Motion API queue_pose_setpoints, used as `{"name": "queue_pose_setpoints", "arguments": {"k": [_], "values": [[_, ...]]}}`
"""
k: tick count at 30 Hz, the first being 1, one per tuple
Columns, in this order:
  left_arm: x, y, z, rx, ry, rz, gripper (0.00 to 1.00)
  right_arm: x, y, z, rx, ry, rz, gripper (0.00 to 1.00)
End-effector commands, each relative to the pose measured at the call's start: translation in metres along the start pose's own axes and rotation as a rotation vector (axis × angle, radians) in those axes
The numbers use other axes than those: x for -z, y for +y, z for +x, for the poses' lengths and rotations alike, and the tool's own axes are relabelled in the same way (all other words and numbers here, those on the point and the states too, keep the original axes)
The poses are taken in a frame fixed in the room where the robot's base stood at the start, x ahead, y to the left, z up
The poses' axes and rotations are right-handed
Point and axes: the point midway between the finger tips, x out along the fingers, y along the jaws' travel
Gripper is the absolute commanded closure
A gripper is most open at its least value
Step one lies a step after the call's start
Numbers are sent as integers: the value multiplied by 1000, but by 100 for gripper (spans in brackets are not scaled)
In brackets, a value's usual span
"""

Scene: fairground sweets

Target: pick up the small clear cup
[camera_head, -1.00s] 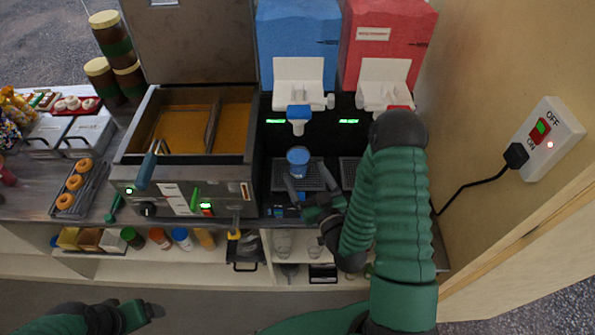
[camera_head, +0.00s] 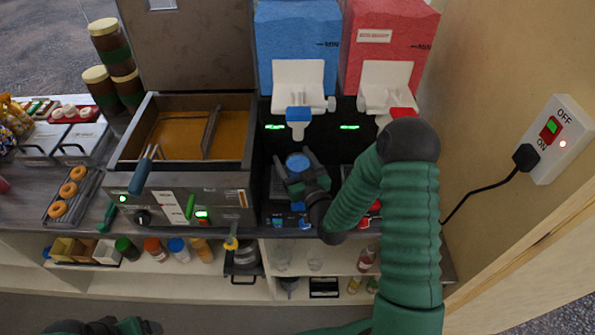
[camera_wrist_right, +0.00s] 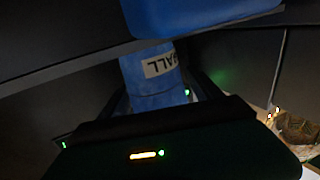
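The small cup (camera_head: 297,162) looks blue from above and stands under the blue machine's spout. In the right wrist view the blue cup (camera_wrist_right: 152,78) carries a pale label with upside-down lettering, partly legible as "ALL"; its lower part is hidden by my gripper. My right gripper (camera_head: 298,168) reaches in from the front, with one finger on each side of the cup. The fingers look spread, with narrow gaps at the cup; contact is not clear. My left gripper (camera_head: 128,327) is at the bottom edge, cut off and away from the cup.
The blue machine (camera_head: 297,45) and its spout (camera_head: 298,120) are above the cup; the red machine (camera_head: 388,50) is to the right. The fryer (camera_head: 180,190) stands close on the left. A shelf (camera_head: 335,290) with glasses and jars lies below. A wall switch (camera_head: 552,138) is at right.

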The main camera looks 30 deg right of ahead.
Motion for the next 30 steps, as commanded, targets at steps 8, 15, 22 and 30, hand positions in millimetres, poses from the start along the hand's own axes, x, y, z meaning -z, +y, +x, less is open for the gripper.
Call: {"name": "queue_pose_setpoints", "arguments": {"k": [8, 15, 22, 30], "values": [[0, 0, 0, 0, 0, 0, 18, 0, 0, 0, 0, 0, 0, 65], [0, 0, 0, 0, 0, 0, 18, 0, 0, 0, 0, 0, 0, 91], [0, 0, 0, 0, 0, 0, 18, 1, 0, 0, 0, -1, 0, 91], [0, 0, 1, 0, 0, 0, 18, 25, 0, 0, 1, 4, -3, 92]]}}
